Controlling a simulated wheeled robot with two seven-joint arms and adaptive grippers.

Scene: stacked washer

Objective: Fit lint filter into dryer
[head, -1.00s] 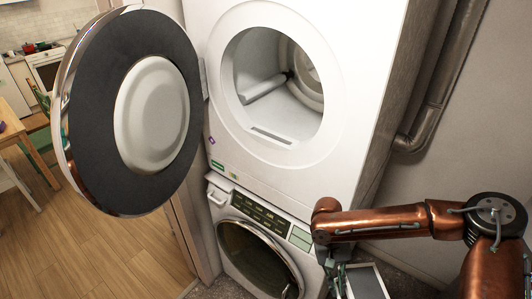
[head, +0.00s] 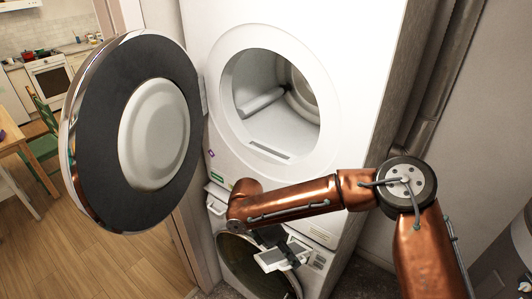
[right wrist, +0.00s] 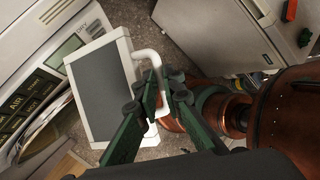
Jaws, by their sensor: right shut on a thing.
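The lint filter is a flat grey screen in a white frame with a looped white handle; it shows in the head view (head: 272,261) and in the right wrist view (right wrist: 100,88). My right gripper (right wrist: 156,97) is shut on the handle. In the head view the right gripper (head: 270,237) is partly hidden by my wrist. It holds the filter in the air in front of the lower washer, below the dryer opening. The white dryer (head: 345,60) is on top, its round opening showing an empty drum and a narrow slot (head: 269,150) in the lower rim. My left gripper is not in view.
The dryer door (head: 154,128) stands wide open at the left. The lower washer (head: 222,262) is partly hidden behind my right arm. A pipe (head: 425,110) and wall bound the right side. Wooden floor and a kitchen lie beyond at the left.

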